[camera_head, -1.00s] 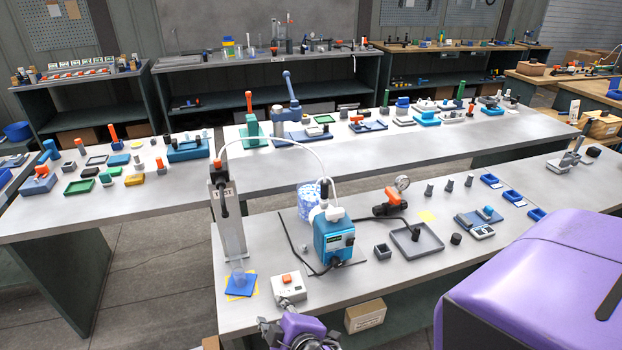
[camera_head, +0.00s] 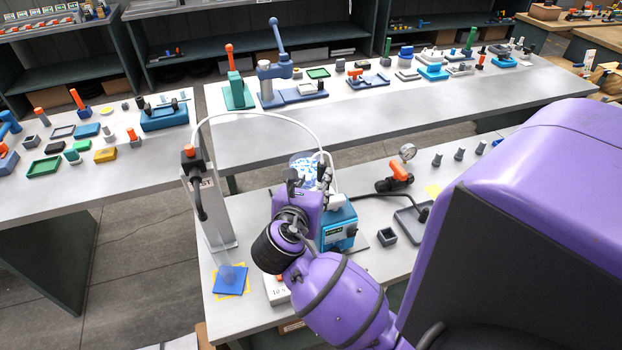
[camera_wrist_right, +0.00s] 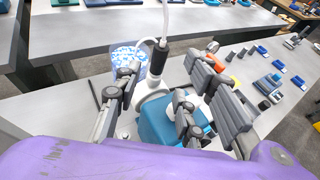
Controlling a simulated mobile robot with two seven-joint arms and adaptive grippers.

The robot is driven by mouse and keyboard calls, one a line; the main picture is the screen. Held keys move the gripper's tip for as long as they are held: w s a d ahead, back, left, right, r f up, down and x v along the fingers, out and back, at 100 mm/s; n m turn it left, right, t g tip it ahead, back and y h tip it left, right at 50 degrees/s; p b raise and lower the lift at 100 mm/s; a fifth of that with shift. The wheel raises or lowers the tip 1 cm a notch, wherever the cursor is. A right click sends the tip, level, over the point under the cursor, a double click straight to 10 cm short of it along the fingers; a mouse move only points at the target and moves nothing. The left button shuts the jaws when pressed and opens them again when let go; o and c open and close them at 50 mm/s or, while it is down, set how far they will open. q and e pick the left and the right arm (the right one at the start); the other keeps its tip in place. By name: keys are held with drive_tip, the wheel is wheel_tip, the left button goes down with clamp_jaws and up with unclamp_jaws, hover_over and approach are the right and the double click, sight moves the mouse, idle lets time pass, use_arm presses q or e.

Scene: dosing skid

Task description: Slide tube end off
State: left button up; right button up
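A thin white tube (camera_head: 262,114) arches from the orange-topped post (camera_head: 189,152) to the blue pump (camera_head: 340,228) in the head view. In the right wrist view, the tube (camera_wrist_right: 165,18) comes down to a black fitting (camera_wrist_right: 158,58) above the pump's white head (camera_wrist_right: 152,98). My right gripper (camera_head: 310,182) is at the pump's top and hides part of it. In the right wrist view, its fingers (camera_wrist_right: 160,88) are spread on either side of the white head and black fitting, gripping nothing visibly. Whether they touch the pump is unclear. My left gripper is out of view.
A blue-and-white patterned container (camera_head: 303,168) stands behind the pump. A pressure gauge with orange-handled valve (camera_head: 399,172), a grey tray (camera_head: 408,222) and a small grey box (camera_head: 387,237) stand right of it. A blue pad (camera_head: 231,281) with a clear cup lies below the post.

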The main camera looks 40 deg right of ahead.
sight(320, 170)
drive_tip(key=shift+x, duration=1.05)
drive_tip(key=x, duration=0.5)
drive_tip(key=shift+w+r, duration=0.1)
drive_tip(key=shift+w+d+f, duration=0.25)
drive_tip(key=shift+w+d, duration=0.05)
drive_tip(key=shift+d, duration=0.05)
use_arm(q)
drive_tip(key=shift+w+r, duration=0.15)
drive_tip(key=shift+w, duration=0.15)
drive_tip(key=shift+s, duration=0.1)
use_arm(e)
drive_tip(key=shift+c, duration=1.2)
clamp_jaws()
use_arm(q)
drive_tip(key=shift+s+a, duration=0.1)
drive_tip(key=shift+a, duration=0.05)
use_arm(e)
drive_tip(key=shift+r, duration=0.15)
